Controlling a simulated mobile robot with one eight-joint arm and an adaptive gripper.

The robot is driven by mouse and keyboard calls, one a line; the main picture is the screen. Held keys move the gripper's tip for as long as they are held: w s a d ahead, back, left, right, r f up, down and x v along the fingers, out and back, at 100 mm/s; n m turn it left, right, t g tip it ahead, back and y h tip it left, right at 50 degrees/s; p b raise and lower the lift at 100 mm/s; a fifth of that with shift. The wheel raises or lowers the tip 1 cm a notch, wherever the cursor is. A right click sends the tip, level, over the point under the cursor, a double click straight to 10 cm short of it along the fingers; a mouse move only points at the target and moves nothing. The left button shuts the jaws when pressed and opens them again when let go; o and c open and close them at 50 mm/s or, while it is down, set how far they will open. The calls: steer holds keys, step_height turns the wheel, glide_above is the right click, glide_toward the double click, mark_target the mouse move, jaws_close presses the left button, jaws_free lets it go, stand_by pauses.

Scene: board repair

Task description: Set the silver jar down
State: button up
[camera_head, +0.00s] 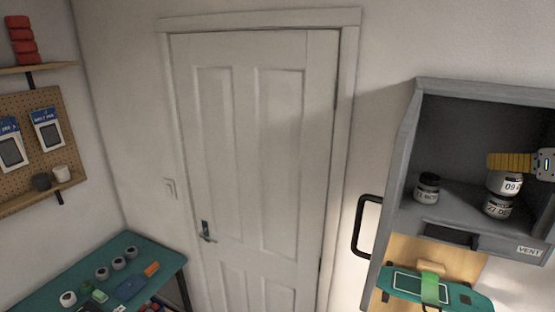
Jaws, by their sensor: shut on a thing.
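My gripper (510,162) reaches in from the right edge into the open grey wall cabinet (415,225). Its yellow fingers are shut on the silver jar (505,183), which has a white label with dark digits. The fingers hide the top of this jar. The held jar looks upright and overlaps a second labelled jar (498,207) just below it in the picture. I cannot tell whether the two touch. A third jar (427,188) with a dark lid stands on the cabinet floor to the left.
The cabinet floor between the left jar and the other two is clear, with a dark opening (450,235) at the front. A black handle (361,228) sticks out on the left. A green item (440,288) lies below. A green-topped table (150,258) carries several small items.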

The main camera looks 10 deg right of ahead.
steer(key=shift+w+a+f, duration=0.2)
steer(key=shift+w, duration=0.1)
steer(key=w+f+p, duration=0.1)
steer(key=w+f, duration=0.2)
steer(key=w+d+f+p, duration=0.1)
steer(key=w+f, duration=0.2)
steer(key=w+f+p, duration=0.1)
steer(key=w+f, duration=0.2)
steer(key=f, duration=0.1)
steer(key=shift+w+d, duration=0.2)
steer(key=shift+s, duration=0.1)
steer(key=shift+s+a+r, duration=0.1)
steer(key=o, duration=1.2)
steer(key=shift+f, duration=0.2)
